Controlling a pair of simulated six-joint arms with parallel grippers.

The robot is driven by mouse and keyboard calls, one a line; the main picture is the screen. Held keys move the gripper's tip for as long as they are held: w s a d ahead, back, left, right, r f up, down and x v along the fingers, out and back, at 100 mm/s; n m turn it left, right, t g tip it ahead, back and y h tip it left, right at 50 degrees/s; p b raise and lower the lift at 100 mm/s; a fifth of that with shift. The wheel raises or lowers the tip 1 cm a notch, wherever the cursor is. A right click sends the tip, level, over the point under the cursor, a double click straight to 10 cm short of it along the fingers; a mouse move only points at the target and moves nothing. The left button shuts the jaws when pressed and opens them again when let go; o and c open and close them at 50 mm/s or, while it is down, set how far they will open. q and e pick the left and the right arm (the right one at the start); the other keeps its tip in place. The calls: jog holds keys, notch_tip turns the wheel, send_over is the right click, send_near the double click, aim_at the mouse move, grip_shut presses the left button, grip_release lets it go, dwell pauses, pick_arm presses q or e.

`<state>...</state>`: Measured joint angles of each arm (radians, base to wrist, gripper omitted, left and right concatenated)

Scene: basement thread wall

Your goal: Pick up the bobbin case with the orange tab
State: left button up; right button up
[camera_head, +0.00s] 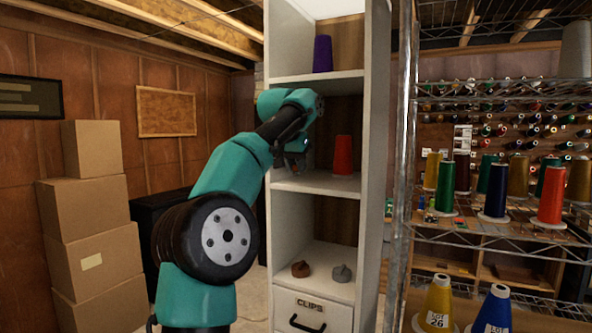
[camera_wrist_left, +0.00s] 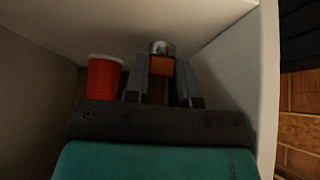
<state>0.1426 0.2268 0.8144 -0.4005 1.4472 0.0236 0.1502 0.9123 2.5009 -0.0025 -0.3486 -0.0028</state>
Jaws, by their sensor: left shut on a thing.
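The bobbin case (camera_wrist_left: 160,47) shows in the left wrist view as a small silvery metal piece with an orange tab (camera_wrist_left: 161,66). It sits between the two dark fingers of my left gripper (camera_wrist_left: 161,78), which is shut on it. In the head view my left gripper (camera_head: 294,158) is inside the middle compartment of the white shelf unit, left of a red cone. The bobbin case is too small there to make out clearly. I cannot tell whether it touches the shelf board. My right gripper is in neither view.
The red cone (camera_head: 343,155) stands close beside the gripper; it also shows in the left wrist view (camera_wrist_left: 105,77). The shelf's side walls (camera_head: 377,150) and boards (camera_head: 318,183) hem the gripper in. A purple cone (camera_head: 322,54) stands above. Brown (camera_head: 300,269) and grey (camera_head: 341,273) clips lie below.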

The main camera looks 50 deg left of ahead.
pick_arm(q)
jog(key=shift+r, duration=0.7)
jog(key=shift+s+d+r, duration=0.1)
jog(key=shift+r, duration=0.1)
jog(key=s+d+r, duration=0.1)
jog(key=s+d, duration=0.9)
jog(key=d, duration=0.1)
jog(key=shift+s+d+r, duration=0.2)
jog(key=shift+d+r, duration=0.05)
jog(key=shift+d, duration=0.15)
